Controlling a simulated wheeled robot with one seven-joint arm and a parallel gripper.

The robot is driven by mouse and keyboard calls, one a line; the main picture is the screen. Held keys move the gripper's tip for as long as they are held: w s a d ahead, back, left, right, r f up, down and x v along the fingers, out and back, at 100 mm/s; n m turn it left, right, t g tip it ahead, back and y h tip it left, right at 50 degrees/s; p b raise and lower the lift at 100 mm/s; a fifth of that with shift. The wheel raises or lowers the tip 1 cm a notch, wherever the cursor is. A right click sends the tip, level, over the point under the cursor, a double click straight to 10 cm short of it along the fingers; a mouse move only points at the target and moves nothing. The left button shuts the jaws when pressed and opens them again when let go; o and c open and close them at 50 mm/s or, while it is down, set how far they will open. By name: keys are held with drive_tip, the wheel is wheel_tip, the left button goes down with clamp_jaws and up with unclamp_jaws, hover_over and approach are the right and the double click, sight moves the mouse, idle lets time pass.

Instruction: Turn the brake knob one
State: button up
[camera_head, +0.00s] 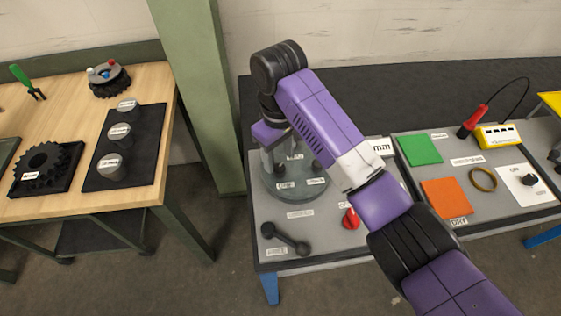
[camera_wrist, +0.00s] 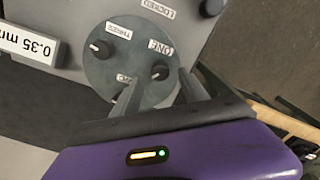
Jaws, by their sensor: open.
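The brake knob one (camera_wrist: 160,72) is a small dark round knob beside the label "ONE" on a grey-green disc (camera_wrist: 150,95). In the head view the disc (camera_head: 310,195) lies on the grey panel, partly hidden by my arm. My gripper (camera_wrist: 161,77) is open over the disc, its fingertips either side of knob one in the picture. I cannot tell whether they touch it. My gripper (camera_head: 277,163) also shows in the head view, pointing down. Knob three (camera_wrist: 100,48) sits to the left; the "TWO" label is partly covered by a finger.
A "0.35 mm" block (camera_wrist: 30,45) stands left of the disc in the wrist view. A green post (camera_head: 205,90) stands to the left.

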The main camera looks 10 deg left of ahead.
sight(279, 167)
drive_tip(key=shift+f, duration=1.85)
clamp_jaws()
drive_tip(key=shift+p, duration=0.35)
